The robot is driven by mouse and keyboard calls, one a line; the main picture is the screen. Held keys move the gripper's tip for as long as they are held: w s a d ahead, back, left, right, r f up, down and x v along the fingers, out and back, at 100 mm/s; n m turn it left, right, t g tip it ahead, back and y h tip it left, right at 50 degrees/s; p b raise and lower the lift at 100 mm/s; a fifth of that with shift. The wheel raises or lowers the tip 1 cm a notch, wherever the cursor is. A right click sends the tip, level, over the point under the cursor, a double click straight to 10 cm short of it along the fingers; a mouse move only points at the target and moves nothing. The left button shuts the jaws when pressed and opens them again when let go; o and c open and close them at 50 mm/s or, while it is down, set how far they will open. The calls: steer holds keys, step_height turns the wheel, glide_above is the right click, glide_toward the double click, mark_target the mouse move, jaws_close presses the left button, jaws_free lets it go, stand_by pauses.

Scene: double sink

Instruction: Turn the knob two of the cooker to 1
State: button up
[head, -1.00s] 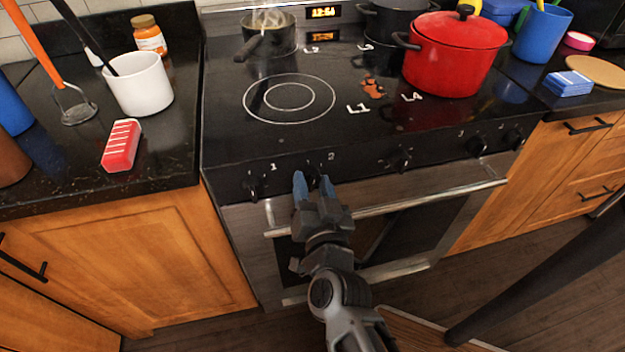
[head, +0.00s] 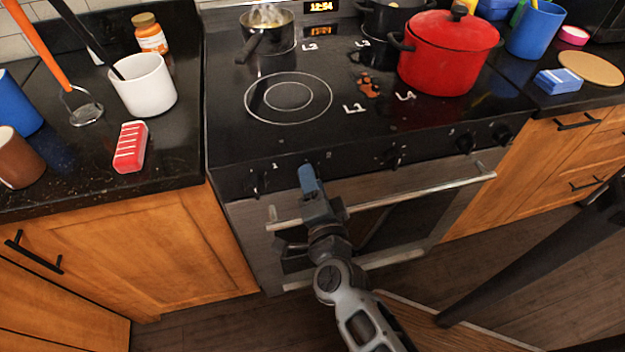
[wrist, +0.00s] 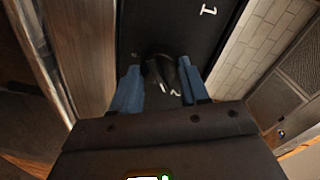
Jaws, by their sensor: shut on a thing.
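The cooker's front panel (head: 355,165) carries a row of black knobs with white number labels. The label 2 (head: 328,155) shows just right of my gripper (head: 310,182). Knob two is hidden behind my blue fingers in the head view. In the wrist view, the black knob (wrist: 162,75) sits between the two blue fingers of my gripper (wrist: 158,88), which is shut on it. The gripper is rolled, with one finger in front of the other in the head view. The knob's exact setting cannot be read.
Knob one (head: 258,183) is close on the left, and another knob (head: 395,158) is to the right. The oven handle (head: 420,190) runs below the panel. A red pot (head: 445,62) and a small saucepan (head: 268,32) stand on the cooktop.

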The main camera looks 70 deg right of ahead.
steer(key=shift+m, duration=0.3)
stand_by(0.4)
steer(key=o, duration=1.1)
steer(key=shift+c, duration=0.2)
